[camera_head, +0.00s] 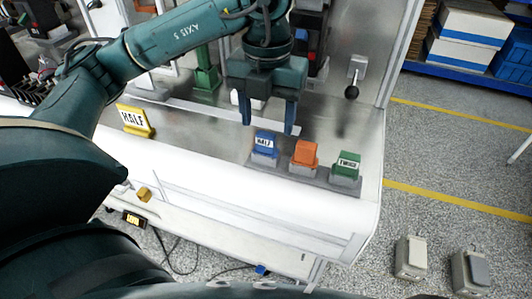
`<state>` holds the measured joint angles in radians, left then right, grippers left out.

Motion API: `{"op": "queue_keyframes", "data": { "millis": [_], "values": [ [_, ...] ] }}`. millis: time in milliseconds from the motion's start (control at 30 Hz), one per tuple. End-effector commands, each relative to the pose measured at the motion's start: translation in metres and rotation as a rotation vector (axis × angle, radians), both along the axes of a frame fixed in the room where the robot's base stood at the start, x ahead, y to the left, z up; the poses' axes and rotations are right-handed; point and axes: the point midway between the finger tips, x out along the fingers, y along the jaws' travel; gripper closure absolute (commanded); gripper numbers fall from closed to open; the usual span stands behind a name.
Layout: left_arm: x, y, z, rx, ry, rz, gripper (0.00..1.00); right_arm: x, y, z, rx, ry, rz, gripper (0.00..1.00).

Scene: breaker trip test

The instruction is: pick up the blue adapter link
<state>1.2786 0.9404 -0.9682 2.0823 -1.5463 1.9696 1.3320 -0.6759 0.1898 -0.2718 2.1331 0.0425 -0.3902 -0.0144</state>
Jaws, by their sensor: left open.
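The blue adapter link (265,142) is a small block with a white label, apparently reading "HALF". It stands in the leftmost seat of a grey rack (319,182) near the front right of the bench. My left gripper (269,127) comes in from above, with its two fingers pointing down and apart. In the picture its fingertips are just above and either side of the blue link. Nothing shows between the fingers. I cannot tell whether they touch the link. My right gripper is not in the picture.
An orange block (305,152) and a green block (347,164) labelled "TWICE" stand in the same rack, close to the right of the blue link. A yellow "HALF" sign (134,120) is at the left. A black-knobbed lever (352,91) stands behind. The bench (195,148) between sign and rack is clear.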

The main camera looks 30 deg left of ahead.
Motion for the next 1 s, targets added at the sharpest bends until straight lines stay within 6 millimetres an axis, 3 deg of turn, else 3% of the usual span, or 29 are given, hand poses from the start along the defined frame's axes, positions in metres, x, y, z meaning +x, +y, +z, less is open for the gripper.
{"op": "queue_keyframes", "data": {
  "millis": [300, 567, 1000],
  "values": [
    [-0.001, 0.003, -0.042, 0.001, 0.002, -0.001, 0.42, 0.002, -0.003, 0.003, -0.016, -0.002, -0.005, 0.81],
    [-0.001, 0.002, -0.045, 0.0, 0.001, -0.002, 0.42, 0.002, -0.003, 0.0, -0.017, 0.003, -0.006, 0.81],
    [-0.001, 0.002, -0.044, 0.001, 0.001, -0.002, 0.78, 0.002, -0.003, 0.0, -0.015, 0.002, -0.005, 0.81]
  ]
}}
